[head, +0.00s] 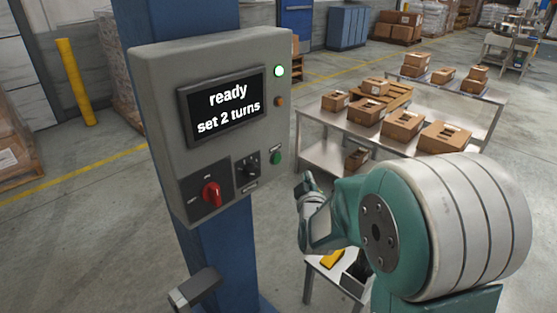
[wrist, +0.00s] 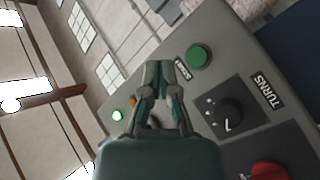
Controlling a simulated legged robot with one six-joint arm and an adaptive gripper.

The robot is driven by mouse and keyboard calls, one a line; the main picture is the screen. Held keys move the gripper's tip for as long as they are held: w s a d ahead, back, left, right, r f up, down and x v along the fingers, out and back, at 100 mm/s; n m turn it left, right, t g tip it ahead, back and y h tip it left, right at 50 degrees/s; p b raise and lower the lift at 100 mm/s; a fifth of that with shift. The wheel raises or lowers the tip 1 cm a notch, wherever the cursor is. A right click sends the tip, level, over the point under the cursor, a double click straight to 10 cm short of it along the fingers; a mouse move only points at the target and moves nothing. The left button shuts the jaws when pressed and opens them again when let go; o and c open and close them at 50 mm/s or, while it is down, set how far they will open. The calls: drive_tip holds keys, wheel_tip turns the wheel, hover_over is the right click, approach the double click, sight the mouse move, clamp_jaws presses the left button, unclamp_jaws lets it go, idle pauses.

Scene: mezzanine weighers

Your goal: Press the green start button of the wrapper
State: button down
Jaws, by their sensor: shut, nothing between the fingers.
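The wrapper's grey control box (head: 155,75) is mounted on a blue post. The green start button (head: 276,157) is at its lower right; it also shows in the wrist view (wrist: 199,56), beside a label that appears to read start. The box's screen (head: 228,107) reads "ready" and "set 2 turns". My gripper (head: 307,183) is shut and empty, just right of and below the button in the head view. In the wrist view my gripper's fingertips (wrist: 160,72) are left of the button. I see no contact with it.
On the box are a black turns knob (head: 247,166), a red switch (head: 211,194), a lit lamp (head: 279,71) and an amber lamp (head: 280,101). Steel tables (head: 330,127) with cartons stand behind at right. A small table with a yellow item (head: 332,259) is below my arm.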

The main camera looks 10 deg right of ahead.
sight(277, 159)
drive_tip(key=shift+w+d+f+t+h, duration=0.25)
drive_tip(key=shift+d+f+t+h, duration=0.2)
drive_tip(key=shift+d+h, duration=0.15)
drive_tip(key=shift+a, duration=0.1)
drive_tip(key=shift+w+a, duration=0.85)
drive_tip(key=shift+w, duration=0.35)
drive_tip(key=shift+w+a, duration=0.9)
drive_tip(key=shift+w, duration=0.3)
drive_tip(key=shift+w+a, duration=0.85)
drive_tip(key=shift+w, duration=0.35)
drive_tip(key=shift+w+a+r, duration=0.1)
drive_tip(key=shift+w+a, duration=0.1)
drive_tip(key=shift+w, duration=0.1)
